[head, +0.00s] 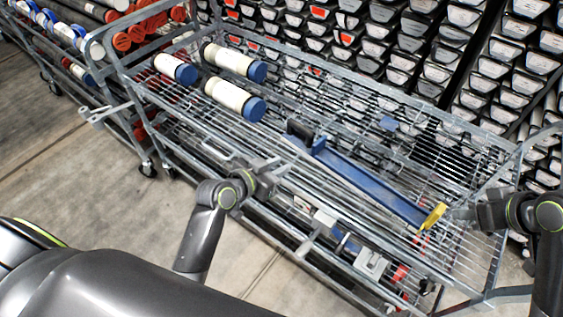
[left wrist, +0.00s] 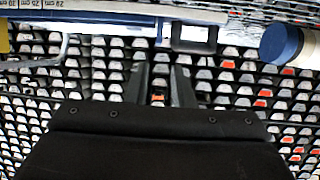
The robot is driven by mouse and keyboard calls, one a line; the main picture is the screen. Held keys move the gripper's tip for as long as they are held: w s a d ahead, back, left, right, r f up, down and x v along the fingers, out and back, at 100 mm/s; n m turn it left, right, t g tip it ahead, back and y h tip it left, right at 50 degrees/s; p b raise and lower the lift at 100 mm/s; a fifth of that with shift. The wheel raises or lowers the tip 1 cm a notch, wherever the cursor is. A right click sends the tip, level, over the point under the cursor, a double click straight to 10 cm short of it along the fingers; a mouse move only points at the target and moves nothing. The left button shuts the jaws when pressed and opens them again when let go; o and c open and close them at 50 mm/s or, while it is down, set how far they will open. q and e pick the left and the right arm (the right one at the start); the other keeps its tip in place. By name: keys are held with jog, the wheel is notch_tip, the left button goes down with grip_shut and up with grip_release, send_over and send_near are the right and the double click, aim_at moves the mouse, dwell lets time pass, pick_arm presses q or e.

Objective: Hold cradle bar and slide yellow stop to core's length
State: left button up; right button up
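The blue cradle bar (head: 365,183) lies along the wire rack, with a black block (head: 299,131) at its far left end. The yellow stop (head: 432,216) stands at its right end. Three pale cores with blue caps, one of them here (head: 228,95), lie at the rack's upper left. My left gripper (head: 279,168) is over the rack's front edge, apart from the bar. In the left wrist view its fingers (left wrist: 162,85) are parted with nothing between them. My right gripper (head: 452,213) is at the yellow stop's right side; whether its fingers close on the stop is too small to tell.
The wire rack's metal rails (head: 400,95) surround the bar. Stacked core trays (head: 400,50) fill the space behind. A second cart with capped tubes (head: 95,45) stands at the upper left. The concrete floor (head: 75,165) at left is clear. Boxes (head: 371,263) sit on a lower shelf.

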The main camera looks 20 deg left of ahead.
aim_at(313, 148)
pick_arm(q)
jog(key=x, duration=1.7)
jog(key=shift+w+d+r, duration=0.15)
jog(key=shift+w, duration=0.05)
grip_shut()
pick_arm(e)
jog(key=shift+c, duration=0.2)
dwell(0.6)
